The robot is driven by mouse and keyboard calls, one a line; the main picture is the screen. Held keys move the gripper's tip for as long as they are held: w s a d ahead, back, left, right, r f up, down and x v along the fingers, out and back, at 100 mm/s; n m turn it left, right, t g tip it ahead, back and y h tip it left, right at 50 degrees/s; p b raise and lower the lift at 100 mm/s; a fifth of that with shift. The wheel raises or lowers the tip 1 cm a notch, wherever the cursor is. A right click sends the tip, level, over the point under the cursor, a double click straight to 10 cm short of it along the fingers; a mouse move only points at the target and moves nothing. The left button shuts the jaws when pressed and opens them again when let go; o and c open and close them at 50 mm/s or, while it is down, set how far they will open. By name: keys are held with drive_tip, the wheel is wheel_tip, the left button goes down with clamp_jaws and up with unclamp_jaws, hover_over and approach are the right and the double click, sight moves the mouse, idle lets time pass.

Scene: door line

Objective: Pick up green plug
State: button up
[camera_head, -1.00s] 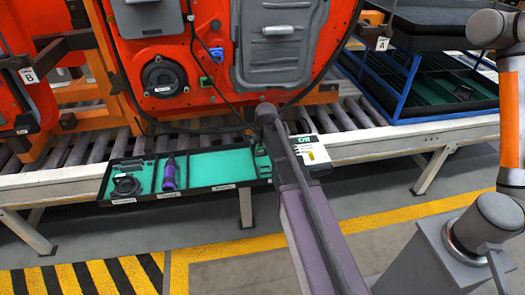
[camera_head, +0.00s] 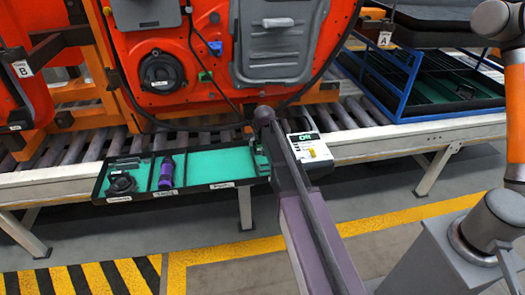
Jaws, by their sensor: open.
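A tray (camera_head: 213,184) with a teal floor lies along the front of the roller conveyor. A small green object (camera_head: 259,161), seemingly the green plug, is at its right end, partly hidden by my arm. My arm reaches up from the bottom of the picture to this end of the tray. My gripper (camera_head: 268,150) is at the arm's far end, close to the green object and open. Its fingertips are hard to make out, and I cannot tell whether they touch the object. A small green connector (camera_head: 205,76) also shows on the orange door.
A purple bottle-like item (camera_head: 166,171) and a black coiled part (camera_head: 121,184) lie in the tray's left compartments. A white-labelled box (camera_head: 309,151) stands close right of my arm. The orange door (camera_head: 190,105) hangs behind; a blue-framed rack (camera_head: 410,85) is at right.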

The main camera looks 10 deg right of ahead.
drive_tip(key=shift+w+f, duration=0.1)
drive_tip(key=shift+f, duration=0.1)
idle(0.5)
drive_tip(key=c, duration=1)
